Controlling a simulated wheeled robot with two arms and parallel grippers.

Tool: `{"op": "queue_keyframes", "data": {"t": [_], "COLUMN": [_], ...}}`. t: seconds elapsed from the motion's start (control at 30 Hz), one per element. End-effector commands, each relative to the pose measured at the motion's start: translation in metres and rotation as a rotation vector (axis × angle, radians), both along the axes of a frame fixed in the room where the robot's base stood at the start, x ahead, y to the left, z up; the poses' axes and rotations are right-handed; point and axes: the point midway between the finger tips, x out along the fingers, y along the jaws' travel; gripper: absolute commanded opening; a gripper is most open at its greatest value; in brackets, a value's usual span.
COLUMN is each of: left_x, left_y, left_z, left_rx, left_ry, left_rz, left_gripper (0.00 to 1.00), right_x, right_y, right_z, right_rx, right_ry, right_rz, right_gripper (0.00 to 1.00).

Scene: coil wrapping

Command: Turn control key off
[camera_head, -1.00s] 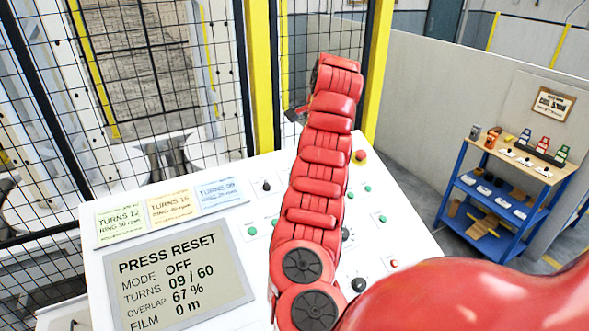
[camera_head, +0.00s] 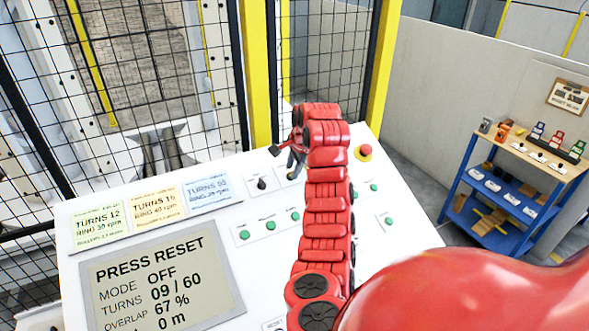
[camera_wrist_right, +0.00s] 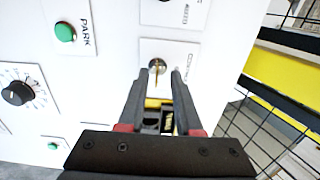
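The control key (camera_wrist_right: 156,70) is a brass key in a round metal lock on a white plate of the panel (camera_head: 130,210). My right gripper (camera_wrist_right: 158,82) is open, with its two dark fingers spread on either side of the key. I cannot tell whether they touch it. In the head view my right gripper (camera_head: 286,152) is at the panel's back edge, partly hidden by my red arm, and the key is hidden there. The panel screen (camera_head: 165,275) reads PRESS RESET, MODE OFF, TURNS 09 / 60. My left gripper is not in view.
A black knob (camera_head: 262,184) sits left of the gripper, and a red emergency button (camera_head: 364,152) sits to its right. Several green buttons (camera_head: 244,235) lie nearer. A mesh fence with a yellow post (camera_head: 257,75) stands behind. A blue shelf cart (camera_head: 507,185) stands at the right.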

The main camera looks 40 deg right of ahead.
Motion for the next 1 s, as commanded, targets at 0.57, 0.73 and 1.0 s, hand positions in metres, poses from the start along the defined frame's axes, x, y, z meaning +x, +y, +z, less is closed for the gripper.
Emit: {"op": "queue_keyframes", "data": {"t": [0.57,0.73,1.0], "left_x": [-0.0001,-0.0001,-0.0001], "left_y": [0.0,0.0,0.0], "left_z": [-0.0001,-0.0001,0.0], "left_rx": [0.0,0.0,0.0], "left_ry": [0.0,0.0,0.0], "left_rz": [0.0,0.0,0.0], "left_gripper": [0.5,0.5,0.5], "right_x": [-0.0001,-0.0001,0.0], "right_y": [0.0,-0.0002,-0.0003], "right_z": [-0.0004,0.0,0.0005], "right_rx": [-0.001,-0.001,-0.002], "right_ry": [-0.001,-0.001,-0.001], "right_rz": [0.0,0.0,-0.001], "right_gripper": [0.0,0.0,0.0]}}
